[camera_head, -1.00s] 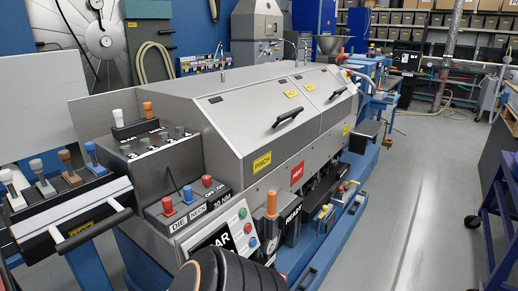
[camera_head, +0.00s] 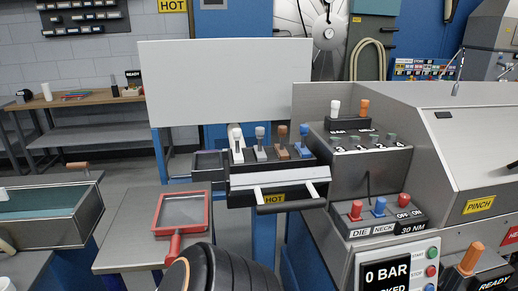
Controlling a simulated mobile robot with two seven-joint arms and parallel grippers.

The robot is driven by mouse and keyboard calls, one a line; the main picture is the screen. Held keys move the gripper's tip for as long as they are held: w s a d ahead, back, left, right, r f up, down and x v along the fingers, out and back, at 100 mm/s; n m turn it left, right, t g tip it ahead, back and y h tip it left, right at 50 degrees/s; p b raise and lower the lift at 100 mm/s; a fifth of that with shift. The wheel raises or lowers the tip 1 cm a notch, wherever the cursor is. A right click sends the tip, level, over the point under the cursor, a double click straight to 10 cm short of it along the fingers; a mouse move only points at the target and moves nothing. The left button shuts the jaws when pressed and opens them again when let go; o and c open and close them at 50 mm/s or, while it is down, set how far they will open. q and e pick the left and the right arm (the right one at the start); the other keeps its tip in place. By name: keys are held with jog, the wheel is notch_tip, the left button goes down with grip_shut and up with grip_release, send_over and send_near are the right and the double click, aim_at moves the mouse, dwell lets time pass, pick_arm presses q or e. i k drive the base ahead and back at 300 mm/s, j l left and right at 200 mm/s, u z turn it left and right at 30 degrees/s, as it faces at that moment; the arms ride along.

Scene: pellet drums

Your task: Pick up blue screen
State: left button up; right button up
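A blue-handled piece (camera_head: 303,143) stands upright at the right end of a short row in a dark rack (camera_head: 262,172). Brown (camera_head: 282,142), grey (camera_head: 260,144) and white (camera_head: 237,144) handled pieces stand to its left. Only the handle and top show; the rack hides what is below, so I cannot tell its full shape. A red-framed screen (camera_head: 182,212) with a red handle lies flat on the grey table at lower left. Neither of my grippers is in view. A black ribbed part of my own body shows at the bottom middle.
A drawer-like front with a black bar handle (camera_head: 290,204) sticks out below the rack. The machine with red and blue knobs (camera_head: 379,206) stands close on the right. A water-filled trough (camera_head: 42,215) is at left. The grey table (camera_head: 130,238) has bare room around the red-framed screen.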

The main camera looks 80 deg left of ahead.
aim_at(302, 151)
jog(key=u, duration=2.2)
jog(key=i+l, duration=0.35)
jog(key=l, duration=0.15)
jog(key=u, duration=0.05)
